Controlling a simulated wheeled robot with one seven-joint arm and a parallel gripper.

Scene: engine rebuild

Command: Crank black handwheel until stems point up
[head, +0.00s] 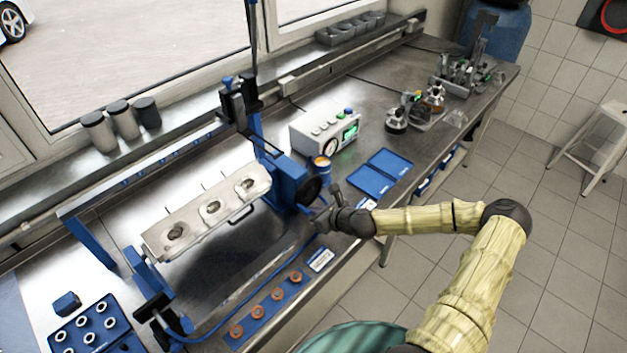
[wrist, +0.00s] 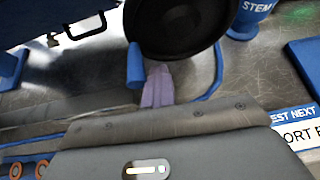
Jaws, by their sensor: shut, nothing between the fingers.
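The black handwheel (head: 309,191) is on the right end of a blue stand (head: 284,172) that carries a light metal cylinder head (head: 160,240). The head view shows my gripper (head: 324,214) below the wheel.
A white box with a green display (head: 325,132) stands behind the wheel. A blue cup (head: 320,168) stands close by, and blue trays (head: 380,172) lie to the right. A blue strip with orange rings (head: 268,308) lies along the bench front. A blue hose crosses the bench beneath.

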